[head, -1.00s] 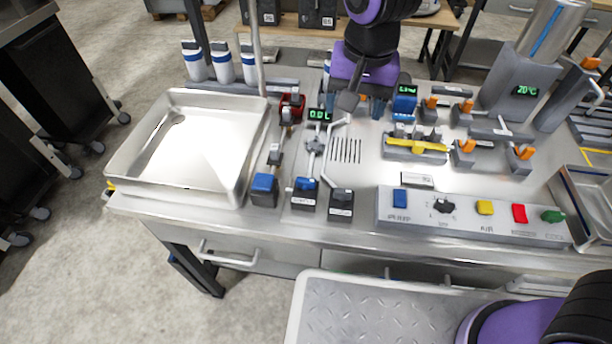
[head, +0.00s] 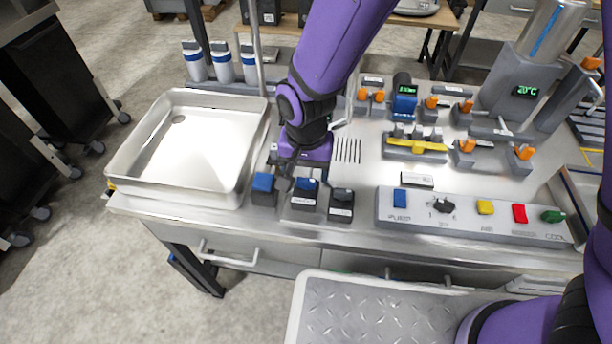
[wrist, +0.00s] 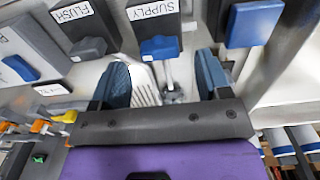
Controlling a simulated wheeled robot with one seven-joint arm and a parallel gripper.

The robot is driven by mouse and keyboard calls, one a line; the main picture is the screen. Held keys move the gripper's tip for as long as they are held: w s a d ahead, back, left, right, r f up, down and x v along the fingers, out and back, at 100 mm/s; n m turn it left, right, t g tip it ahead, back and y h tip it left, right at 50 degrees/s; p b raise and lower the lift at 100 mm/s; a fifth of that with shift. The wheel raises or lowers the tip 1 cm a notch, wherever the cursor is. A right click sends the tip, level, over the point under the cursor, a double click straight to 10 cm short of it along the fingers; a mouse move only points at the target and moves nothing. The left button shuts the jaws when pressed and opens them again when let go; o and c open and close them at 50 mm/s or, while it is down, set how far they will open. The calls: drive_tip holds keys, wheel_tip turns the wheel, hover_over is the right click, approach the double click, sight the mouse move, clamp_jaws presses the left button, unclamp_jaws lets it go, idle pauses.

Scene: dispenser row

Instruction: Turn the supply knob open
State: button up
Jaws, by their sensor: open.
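The supply knob (head: 306,184) is a blue lever on a dark block near the table's front edge, between a blue-capped block and the flush knob. In the wrist view the supply knob (wrist: 160,48) lies beside its SUPPLY label, in line with the gap between my fingers and just beyond their tips. My gripper (wrist: 161,62) is open and empty. In the head view my gripper (head: 285,182) points down near the left side of the supply knob; I cannot tell its exact height or whether it touches.
The flush knob (head: 341,196) and blue-capped block (head: 263,184) stand close on either side. A metal tray (head: 185,150) is at left. A button panel (head: 470,220) is at right. My arm hides the fittings behind the knobs.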

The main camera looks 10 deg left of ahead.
sight(306, 183)
drive_tip(key=shift+f, duration=1.45)
drive_tip(key=c, duration=0.9)
